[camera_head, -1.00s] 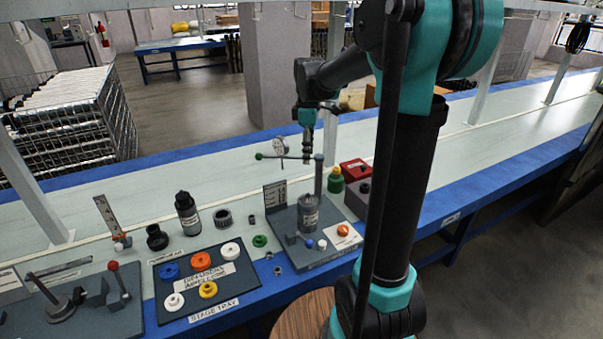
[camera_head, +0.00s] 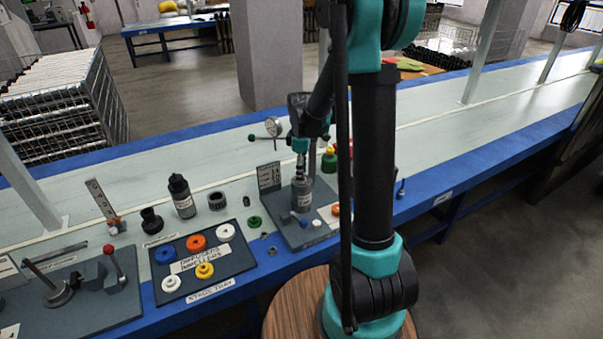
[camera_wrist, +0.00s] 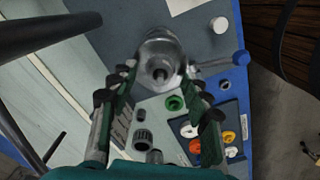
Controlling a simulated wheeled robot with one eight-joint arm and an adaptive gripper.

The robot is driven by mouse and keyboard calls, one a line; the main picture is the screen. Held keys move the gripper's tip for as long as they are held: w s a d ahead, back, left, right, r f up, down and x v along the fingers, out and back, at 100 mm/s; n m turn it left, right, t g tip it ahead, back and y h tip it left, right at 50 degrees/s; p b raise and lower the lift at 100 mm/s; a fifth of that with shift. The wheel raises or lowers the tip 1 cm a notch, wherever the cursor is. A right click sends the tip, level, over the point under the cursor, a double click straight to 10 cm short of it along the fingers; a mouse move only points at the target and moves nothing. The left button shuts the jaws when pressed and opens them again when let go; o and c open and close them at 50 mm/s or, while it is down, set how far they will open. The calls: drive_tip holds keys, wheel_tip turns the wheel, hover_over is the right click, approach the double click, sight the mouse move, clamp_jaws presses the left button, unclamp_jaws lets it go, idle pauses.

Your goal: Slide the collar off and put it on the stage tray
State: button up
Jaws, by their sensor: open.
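My gripper (camera_head: 300,157) is open, pointing down over the grey cylindrical pump body (camera_head: 302,192) on its dark base. In the wrist view, a round metallic piece with a dark centre (camera_wrist: 160,56) lies between the spread fingers of my gripper (camera_wrist: 162,82). I cannot tell for sure which part there is the collar, nor whether the fingers touch it. The dark stage tray (camera_head: 239,262) is left of the pump and holds blue, orange, white and yellow rings. Its corner also shows in the wrist view (camera_wrist: 182,124).
A green ring (camera_head: 254,222) lies between tray and pump base. A dial gauge (camera_head: 272,127) rises beside the pump. A lever fixture (camera_head: 72,290) is at left.

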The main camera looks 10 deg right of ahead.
drive_tip(key=shift+f, duration=0.3)
drive_tip(key=shift+c, duration=0.5)
clamp_jaws()
drive_tip(key=shift+r, duration=0.75)
idle(0.6)
drive_tip(key=shift+r, duration=2.2)
